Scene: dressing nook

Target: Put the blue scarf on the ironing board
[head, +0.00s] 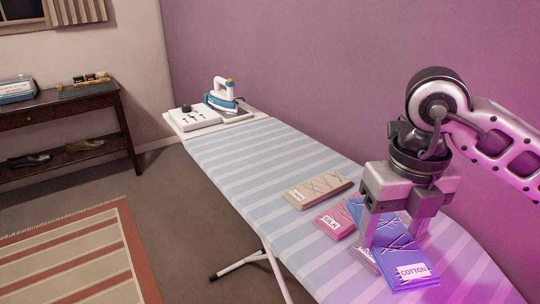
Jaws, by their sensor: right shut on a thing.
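A folded blue scarf (405,255) with a white label reading COTTON is between the fingers of my right gripper (397,238). The gripper points down and is shut on it. The scarf is over the right, near part of the ironing board (235,165), which has a pale blue striped cover. I cannot tell if its underside touches the board or hangs just above it. The gripper's fingers hide part of the scarf. My left gripper is not in view.
On the board lie a beige folded cloth (317,190), a pink one labelled SILK (333,222) and a mauve one (364,257) partly hidden by the blue scarf. An iron (222,95) stands at the far end. A dark side table (65,107) stands left.

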